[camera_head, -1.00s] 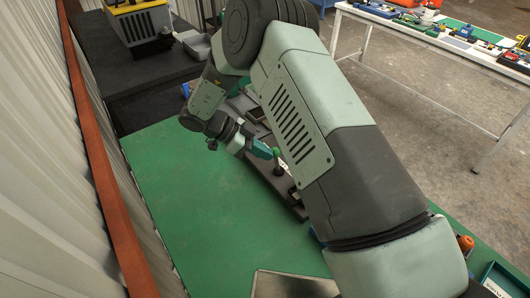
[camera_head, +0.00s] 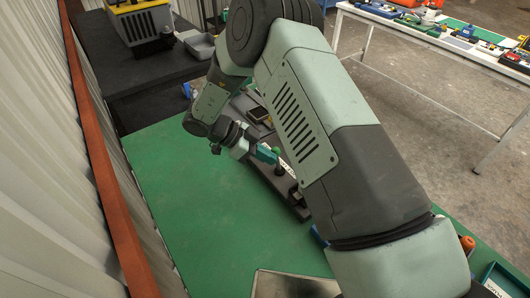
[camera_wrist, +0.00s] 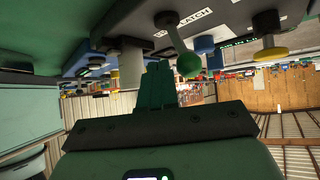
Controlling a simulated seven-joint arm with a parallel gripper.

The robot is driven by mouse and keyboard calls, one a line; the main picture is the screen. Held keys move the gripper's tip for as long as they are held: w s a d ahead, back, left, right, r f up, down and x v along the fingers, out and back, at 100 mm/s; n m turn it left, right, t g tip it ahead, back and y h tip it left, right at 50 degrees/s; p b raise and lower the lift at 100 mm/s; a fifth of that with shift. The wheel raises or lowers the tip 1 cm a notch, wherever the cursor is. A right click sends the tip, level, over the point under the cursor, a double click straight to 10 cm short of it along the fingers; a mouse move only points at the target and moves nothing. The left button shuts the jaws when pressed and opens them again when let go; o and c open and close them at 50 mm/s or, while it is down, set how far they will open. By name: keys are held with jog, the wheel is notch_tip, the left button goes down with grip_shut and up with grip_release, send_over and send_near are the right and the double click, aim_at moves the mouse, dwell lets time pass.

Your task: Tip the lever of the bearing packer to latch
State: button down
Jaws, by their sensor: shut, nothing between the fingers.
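The bearing packer is a dark grey unit with a white label (camera_wrist: 190,20) reading "LATCH" in the wrist view. Its lever is a grey rod ending in a green ball knob (camera_wrist: 188,64), and it slants away from its mount. In the head view the lever's green knob (camera_head: 277,150) shows just right of my fingertips. My gripper (camera_head: 268,155) is shut and empty, close beside the knob. In the wrist view my fingers (camera_wrist: 158,82) are together just left of the knob; I cannot tell whether they touch it. My arm hides much of the packer in the head view.
A white cylinder (camera_wrist: 131,62), a blue knob (camera_wrist: 204,45) and a yellow knob (camera_wrist: 270,55) stand nearby in the wrist view. The green tabletop (camera_head: 205,205) is clear left of the unit. A metal plate (camera_head: 290,285) lies at the front.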

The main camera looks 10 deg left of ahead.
jog(key=s+v, duration=0.3)
jog(key=v, duration=0.9)
jog(key=w+d+r+n+t+y, duration=0.2)
jog(key=w+r+t+y, duration=0.6)
jog(key=w+r, duration=0.95)
notch_tip(320, 180, up, 15)
jog(key=s+d+n+t+y, duration=0.2)
jog(key=d+n+t+y, duration=0.15)
jog(key=n+t, duration=0.2)
jog(key=s+d+r+n+g+y, duration=0.4)
jog(key=s+n, duration=0.3)
jog(key=s, duration=0.4)
jog(key=s+d+f+n+g+h, duration=0.1)
jog(key=s+d+f, duration=0.3)
jog(key=s+d, duration=0.5)
jog(key=s+d+f+n+g+h, duration=0.1)
jog(key=s+d+f+g+h, duration=0.3)
jog(key=s+d, duration=0.5)
jog(key=s+f, duration=0.1)
jog(key=s, duration=0.3)
jog(key=shift+s+d, duration=0.2)
jog(key=shift+s, duration=0.2)
